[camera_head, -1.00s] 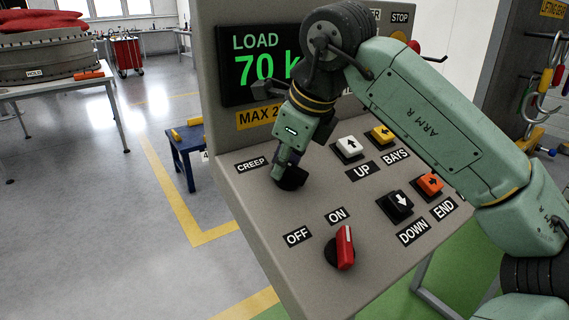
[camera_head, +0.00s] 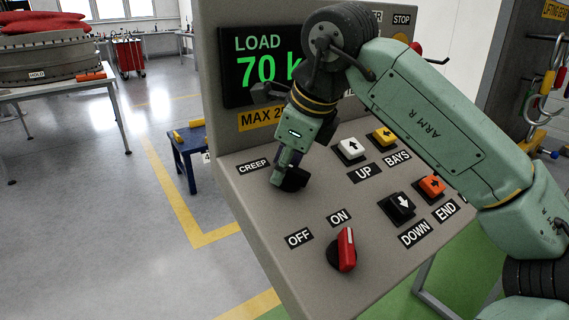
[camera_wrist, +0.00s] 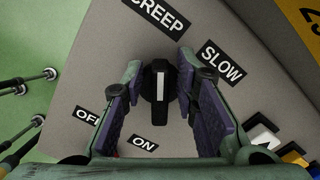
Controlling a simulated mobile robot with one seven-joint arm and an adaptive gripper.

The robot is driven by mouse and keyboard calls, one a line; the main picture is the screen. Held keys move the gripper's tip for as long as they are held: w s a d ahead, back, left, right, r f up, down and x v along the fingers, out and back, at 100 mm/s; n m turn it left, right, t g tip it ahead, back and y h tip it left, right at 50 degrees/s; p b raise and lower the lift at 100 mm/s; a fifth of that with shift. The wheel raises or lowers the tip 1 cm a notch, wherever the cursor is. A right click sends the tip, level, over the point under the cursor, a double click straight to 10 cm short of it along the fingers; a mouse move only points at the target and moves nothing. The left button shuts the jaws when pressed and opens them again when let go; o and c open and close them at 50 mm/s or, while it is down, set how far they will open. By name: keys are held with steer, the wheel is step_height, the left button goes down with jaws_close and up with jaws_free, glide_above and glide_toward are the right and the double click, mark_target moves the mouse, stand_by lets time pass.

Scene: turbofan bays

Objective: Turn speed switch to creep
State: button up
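The speed switch (camera_wrist: 160,83) is a black knob with a white line. In the wrist view its line points straight up the picture, towards the CREEP label (camera_wrist: 158,14). The SLOW label (camera_wrist: 222,62) lies to the right of that direction. My gripper (camera_wrist: 160,72) is open around the knob, with a visible gap on both sides. In the head view my gripper (camera_head: 287,178) is low at the panel, right of the CREEP label (camera_head: 253,166). It partly covers the knob and hides the SLOW label.
A red OFF/ON switch (camera_head: 346,250) sits below on the grey panel (camera_head: 285,266) and points towards ON. The load display (camera_head: 255,66) rises behind my gripper.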

steer(key=shift+o, duration=0.3)
steer(key=v, duration=1.2)
steer(key=shift+d, duration=0.1)
